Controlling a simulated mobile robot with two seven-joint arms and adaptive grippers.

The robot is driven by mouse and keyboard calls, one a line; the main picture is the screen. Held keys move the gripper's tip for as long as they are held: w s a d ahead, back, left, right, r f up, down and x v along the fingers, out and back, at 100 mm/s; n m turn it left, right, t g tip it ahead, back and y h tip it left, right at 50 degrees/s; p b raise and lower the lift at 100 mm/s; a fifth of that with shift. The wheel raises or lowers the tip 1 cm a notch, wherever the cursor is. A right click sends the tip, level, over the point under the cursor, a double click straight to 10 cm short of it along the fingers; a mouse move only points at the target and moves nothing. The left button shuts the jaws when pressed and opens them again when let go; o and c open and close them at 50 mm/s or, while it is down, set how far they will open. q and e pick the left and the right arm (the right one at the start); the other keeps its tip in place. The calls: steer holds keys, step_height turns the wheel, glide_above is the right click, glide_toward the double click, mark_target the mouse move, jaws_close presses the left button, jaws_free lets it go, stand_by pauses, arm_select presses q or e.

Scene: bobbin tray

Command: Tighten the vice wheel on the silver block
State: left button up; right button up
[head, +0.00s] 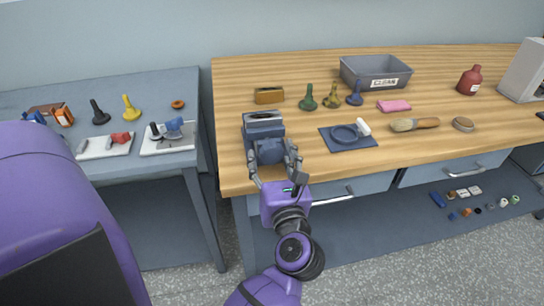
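A blue-grey vice (277,128) stands at the front left edge of the wooden workbench. A silver block (263,116) shows at its top, between the jaws as far as I can see. The round vice wheel (270,151) faces the front edge. I see no clear finger contact with the wheel. The wheel's lower part is partly hidden by the gripper. My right gripper is not in view.
A brass-coloured block (269,95) lies behind the vice. A blue mat (362,142) with a ring and a white-headed tool lies to its right. Several knobbed stands, a grey bin (362,84) and a brush (414,124) lie farther off. A lower side table (158,88) stands left.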

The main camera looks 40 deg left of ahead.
arm_select(q)
steer(key=c, duration=1)
steer(key=m+p, duration=0.2)
steer(key=r+m+p, duration=0.1)
steer(key=m+p, duration=0.1)
steer(key=p, duration=0.1)
steer(key=shift+f+m, duration=0.15)
steer(key=shift+m, duration=0.35)
steer(key=shift+f+p, duration=0.15)
steer(key=shift+p, duration=0.15)
steer(key=shift+a+f+m, duration=0.1)
steer(key=shift+f+m, duration=0.1)
steer(key=shift+m, duration=0.1)
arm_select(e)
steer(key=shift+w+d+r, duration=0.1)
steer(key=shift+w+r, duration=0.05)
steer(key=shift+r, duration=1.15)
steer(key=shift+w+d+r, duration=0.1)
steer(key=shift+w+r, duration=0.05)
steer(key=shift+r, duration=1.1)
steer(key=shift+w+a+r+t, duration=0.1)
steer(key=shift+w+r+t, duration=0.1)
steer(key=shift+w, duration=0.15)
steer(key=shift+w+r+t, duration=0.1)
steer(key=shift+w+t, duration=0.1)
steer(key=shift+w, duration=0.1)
